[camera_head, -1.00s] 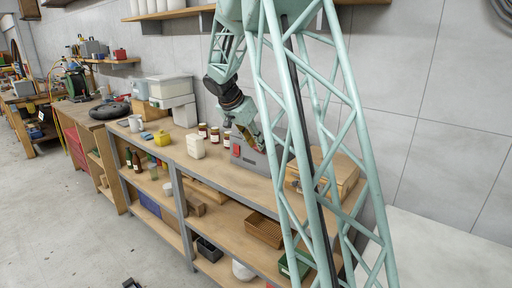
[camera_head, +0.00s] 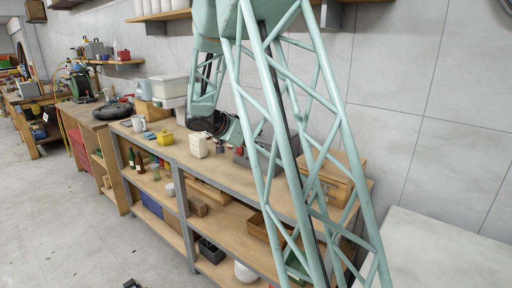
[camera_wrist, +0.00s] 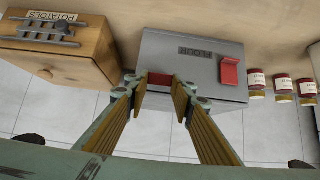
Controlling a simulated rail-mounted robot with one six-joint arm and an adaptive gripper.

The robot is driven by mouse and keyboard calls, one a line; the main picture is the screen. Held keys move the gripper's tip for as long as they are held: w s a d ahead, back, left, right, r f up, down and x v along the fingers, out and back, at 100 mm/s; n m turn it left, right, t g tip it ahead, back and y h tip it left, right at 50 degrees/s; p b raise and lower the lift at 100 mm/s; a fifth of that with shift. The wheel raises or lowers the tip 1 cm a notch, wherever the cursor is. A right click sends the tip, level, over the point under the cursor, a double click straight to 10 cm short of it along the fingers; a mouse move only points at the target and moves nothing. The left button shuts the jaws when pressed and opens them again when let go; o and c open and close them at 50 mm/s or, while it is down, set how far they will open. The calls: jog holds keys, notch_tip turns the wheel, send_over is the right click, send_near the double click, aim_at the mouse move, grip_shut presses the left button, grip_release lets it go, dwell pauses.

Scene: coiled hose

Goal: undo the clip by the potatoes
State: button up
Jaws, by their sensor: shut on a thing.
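In the wrist view a grey box lettered FLOUR (camera_wrist: 195,58) sits upside down in the picture. A raised red clip (camera_wrist: 230,72) is on its right side. A second red clip (camera_wrist: 160,79), on the side toward the wooden POTATOES box (camera_wrist: 62,60), lies between my fingertips. My gripper (camera_wrist: 160,88) is shut on that second clip; the fingers hide part of it. In the head view the grey box (camera_head: 243,158) and the wooden box (camera_head: 338,185) stand side by side, partly behind my frame. My gripper is largely hidden there.
Several red-labelled jars (camera_wrist: 282,86) stand beside the grey box. The POTATOES box carries a dark lattice piece (camera_wrist: 48,32) on its face.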

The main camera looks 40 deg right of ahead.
jog(key=shift+s+a+f+t+h, duration=0.1)
jog(key=shift+a+f+t+h, duration=0.2)
jog(key=shift+f+h, duration=1.05)
jog(key=shift+a+f+t+h, duration=0.1)
jog(key=shift+f+t+h, duration=0.25)
jog(key=shift+f+h, duration=0.95)
jog(key=shift+s+a+f+t+h, duration=0.1)
jog(key=shift+a+f+t+h, duration=0.4)
jog(key=shift+h, duration=1.45)
jog(key=shift+w+d+f+h, duration=0.1)
jog(key=shift+d+f+h, duration=0.1)
jog(key=shift+d+h, duration=0.1)
jog(key=o, duration=0.8)
jog(key=shift+o, duration=0.2)
jog(key=shift+r, duration=0.15)
notch_tip(320, 180, up, 10)
jog(key=shift+f, duration=0.2)
